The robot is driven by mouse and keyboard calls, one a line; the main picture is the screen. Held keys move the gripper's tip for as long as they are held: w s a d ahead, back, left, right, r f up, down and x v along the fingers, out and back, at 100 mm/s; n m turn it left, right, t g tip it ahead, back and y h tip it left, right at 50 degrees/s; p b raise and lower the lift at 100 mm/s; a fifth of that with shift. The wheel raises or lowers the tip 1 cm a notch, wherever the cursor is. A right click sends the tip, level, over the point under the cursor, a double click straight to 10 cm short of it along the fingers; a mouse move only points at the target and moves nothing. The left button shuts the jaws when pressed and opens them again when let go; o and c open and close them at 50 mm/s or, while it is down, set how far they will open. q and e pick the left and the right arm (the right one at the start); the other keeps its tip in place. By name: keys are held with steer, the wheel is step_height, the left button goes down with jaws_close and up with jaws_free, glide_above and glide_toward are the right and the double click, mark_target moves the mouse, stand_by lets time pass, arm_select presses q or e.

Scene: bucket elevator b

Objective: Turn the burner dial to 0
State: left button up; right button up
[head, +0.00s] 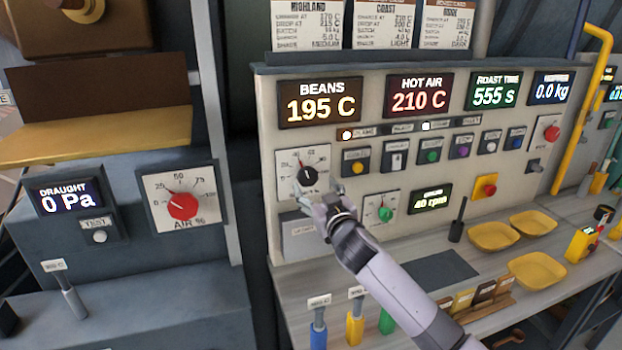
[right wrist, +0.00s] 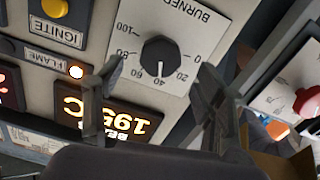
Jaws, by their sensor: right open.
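The burner dial (head: 308,175) is a black round knob on a white scale plate on the roaster panel in the head view. My right gripper (head: 317,190) is just in front of the dial and partly covers the plate's lower edge. In the right wrist view my right gripper (right wrist: 160,72) is open, its fingers apart on either side of the knob, with no visible contact. My left gripper is not in view.
A green-knobbed dial (head: 385,213) sits below right of the burner plate, and a yellow ignite button (head: 358,168) is to its right. Yellow bowls (head: 492,236) stand on the counter. A red air dial (head: 183,206) is on the separate left panel.

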mark_target(309, 179)
steer(key=x, duration=0.4)
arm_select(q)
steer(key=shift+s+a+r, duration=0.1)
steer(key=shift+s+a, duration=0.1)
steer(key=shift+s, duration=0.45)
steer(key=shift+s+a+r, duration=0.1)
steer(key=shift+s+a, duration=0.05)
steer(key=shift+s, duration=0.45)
arm_select(e)
steer(key=shift+w+a, duration=0.15)
steer(key=shift+w, duration=0.1)
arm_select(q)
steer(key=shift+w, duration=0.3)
arm_select(e)
steer(key=shift+c, duration=0.4)
steer(key=shift+c, duration=0.7)
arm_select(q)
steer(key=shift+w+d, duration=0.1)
arm_select(e)
steer(key=c, duration=0.9)
